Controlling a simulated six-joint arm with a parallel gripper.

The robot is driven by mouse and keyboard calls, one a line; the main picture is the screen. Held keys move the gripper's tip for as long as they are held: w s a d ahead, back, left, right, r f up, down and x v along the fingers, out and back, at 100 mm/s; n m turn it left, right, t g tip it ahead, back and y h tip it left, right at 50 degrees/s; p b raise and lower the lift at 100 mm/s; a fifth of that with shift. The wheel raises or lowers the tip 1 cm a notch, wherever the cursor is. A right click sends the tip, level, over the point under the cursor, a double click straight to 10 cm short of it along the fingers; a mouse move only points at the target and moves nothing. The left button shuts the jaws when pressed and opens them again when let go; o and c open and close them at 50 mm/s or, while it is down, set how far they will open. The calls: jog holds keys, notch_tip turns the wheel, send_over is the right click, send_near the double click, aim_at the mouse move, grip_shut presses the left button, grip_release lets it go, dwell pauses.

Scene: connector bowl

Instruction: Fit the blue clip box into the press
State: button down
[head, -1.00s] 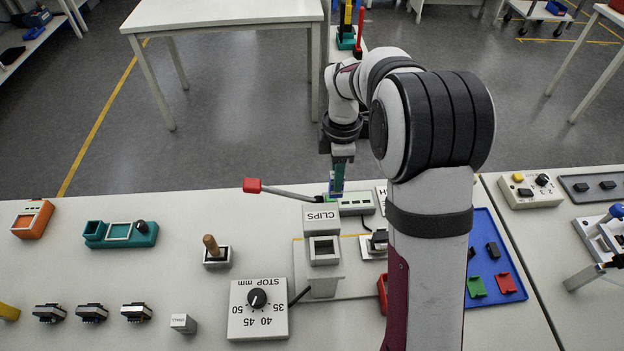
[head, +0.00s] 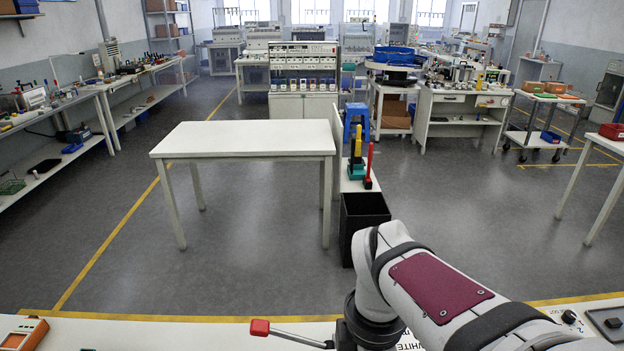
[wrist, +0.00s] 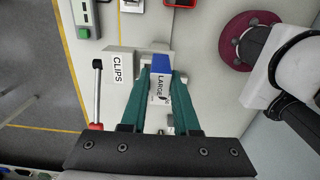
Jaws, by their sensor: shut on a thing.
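In the wrist view my gripper (wrist: 160,80) has its teal fingers shut on the blue clip box (wrist: 160,63), which bears a white label reading LARGE. The press (wrist: 118,67), a pale housing marked CLIPS, is just left of and beyond the fingertips. The far end of the box overlaps the press's pale frame; I cannot tell whether it is inside or only above it. The press lever (wrist: 97,92) with its red knob is left of my gripper. The lever's red knob (head: 260,327) shows at the head view's bottom edge, where my gripper and the box are out of frame.
A grey device with a green button (wrist: 85,32) stands beyond the press in the wrist view. In the head view a black bin (head: 362,222) stands behind my arm, beside an empty white table (head: 245,138). An orange device (head: 22,333) sits on the bench at left.

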jog(key=shift+w+a+f, duration=0.2)
jog(key=shift+a+f, duration=0.35)
jog(key=shift+f, duration=0.5)
jog(key=shift+w+a+f, duration=0.25)
jog(key=shift+a+f, duration=0.35)
jog(key=shift+f, duration=0.4)
jog(key=shift+w+a+f, duration=0.2)
jog(key=shift+a+f, duration=0.35)
jog(key=shift+f, duration=0.5)
jog(key=shift+f, duration=0.1)
jog(key=c, duration=0.7)
grip_release()
jog(key=shift+o, duration=0.2)
